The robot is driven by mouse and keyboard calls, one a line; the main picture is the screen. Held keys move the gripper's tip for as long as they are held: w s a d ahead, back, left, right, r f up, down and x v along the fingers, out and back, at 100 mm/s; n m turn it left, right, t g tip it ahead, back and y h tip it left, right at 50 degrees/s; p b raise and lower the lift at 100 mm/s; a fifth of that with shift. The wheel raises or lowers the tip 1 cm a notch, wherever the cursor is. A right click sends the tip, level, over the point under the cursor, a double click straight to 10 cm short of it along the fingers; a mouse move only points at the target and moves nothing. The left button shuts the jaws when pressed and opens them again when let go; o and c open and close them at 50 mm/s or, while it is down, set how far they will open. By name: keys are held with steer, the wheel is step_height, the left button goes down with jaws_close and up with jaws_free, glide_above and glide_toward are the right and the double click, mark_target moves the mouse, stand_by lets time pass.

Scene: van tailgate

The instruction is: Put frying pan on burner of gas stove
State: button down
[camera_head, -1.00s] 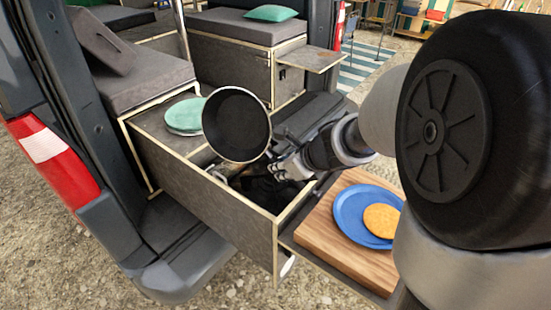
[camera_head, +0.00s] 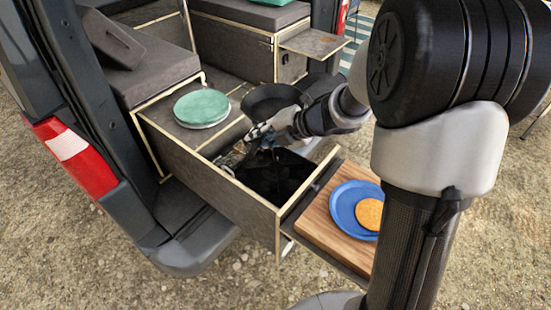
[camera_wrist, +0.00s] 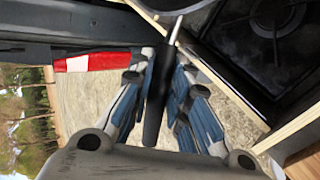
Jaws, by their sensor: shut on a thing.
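My gripper (camera_head: 262,134) is shut on the black handle of the frying pan; in the wrist view its blue-padded fingers (camera_wrist: 165,88) close around the handle (camera_wrist: 155,110). The dark pan (camera_head: 268,98) is in the air above the pull-out unit, partly hidden behind my wrist in the head view. Only a bit of its grey underside or edge (camera_wrist: 172,4) shows at the top of the wrist view. The black gas stove (camera_head: 278,182) sits inside the open drawer, below my gripper. A burner (camera_wrist: 278,14) shows in the wrist view, to the right of the pan.
A green plate (camera_head: 202,106) lies on the counter behind the drawer. A wooden board (camera_head: 318,224) with a blue plate (camera_head: 340,207) and a round orange food item (camera_head: 369,214) is to the right. Drawer walls (camera_head: 230,205) surround the stove. The van's side is at left.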

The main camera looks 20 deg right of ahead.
steer(key=shift+w+a+r, duration=0.1)
steer(key=shift+a+r, duration=0.1)
steer(key=shift+r, duration=0.05)
steer(key=shift+f+m, duration=0.3)
steer(key=shift+f, duration=0.05)
step_height(320, 180, down, 19)
steer(key=b, duration=0.7)
steer(key=shift+w+f, duration=0.1)
steer(key=shift+f, duration=0.1)
steer(key=shift+r, duration=0.1)
steer(key=c, duration=1.5)
jaws_free()
